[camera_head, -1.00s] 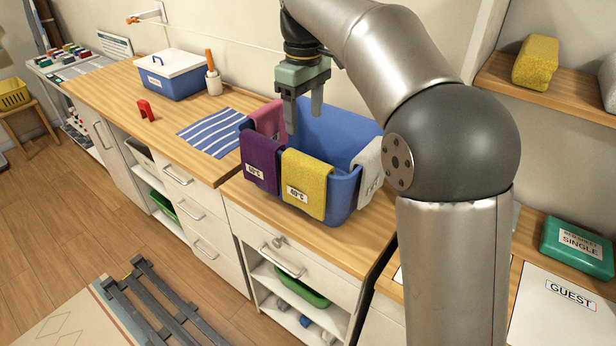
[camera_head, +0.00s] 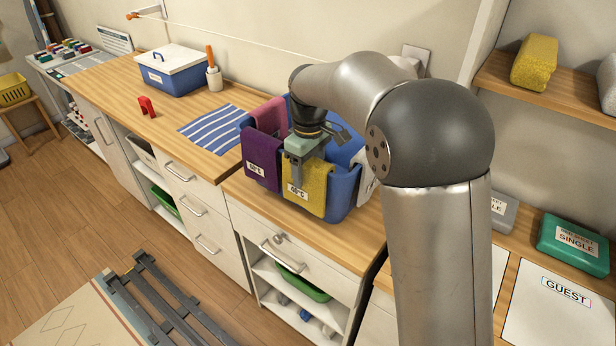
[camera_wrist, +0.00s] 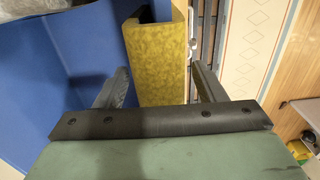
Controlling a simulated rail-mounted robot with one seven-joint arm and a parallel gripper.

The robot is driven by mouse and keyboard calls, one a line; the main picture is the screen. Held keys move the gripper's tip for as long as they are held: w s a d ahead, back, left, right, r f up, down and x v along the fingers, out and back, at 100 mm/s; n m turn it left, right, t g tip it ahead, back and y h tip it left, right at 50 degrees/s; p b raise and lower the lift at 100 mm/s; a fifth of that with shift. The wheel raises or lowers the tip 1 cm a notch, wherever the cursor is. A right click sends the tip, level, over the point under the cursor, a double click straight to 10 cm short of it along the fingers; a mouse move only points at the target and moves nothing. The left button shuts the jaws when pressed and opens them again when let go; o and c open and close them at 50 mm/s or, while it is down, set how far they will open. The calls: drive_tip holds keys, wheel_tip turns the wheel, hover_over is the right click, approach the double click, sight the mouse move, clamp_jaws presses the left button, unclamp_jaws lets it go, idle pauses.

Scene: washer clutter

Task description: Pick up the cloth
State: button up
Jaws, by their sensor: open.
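A yellow cloth (camera_head: 315,190) with a white label hangs folded over the front wall of a blue tub (camera_head: 342,192) on the counter. My gripper (camera_head: 298,175) is open, low at the tub's front wall in front of the cloth's upper part. In the wrist view the yellow cloth (camera_wrist: 158,60) shows between my two spread fingers, with gaps on both sides; my gripper (camera_wrist: 158,88) does not look closed on it. A purple cloth (camera_head: 261,162) and a pink cloth (camera_head: 269,116) hang on the left, and a pale grey cloth (camera_head: 366,186), partly hidden by my arm, on the right.
A blue-and-white striped cloth (camera_head: 212,130) lies flat left of the tub. A shelf (camera_head: 545,95) is at the right. Some counter is bare.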

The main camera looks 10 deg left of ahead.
drive_tip(key=shift+f, duration=0.8)
drive_tip(key=c, duration=1.1)
drive_tip(key=shift+c, duration=0.2)
drive_tip(key=shift+r, duration=0.1)
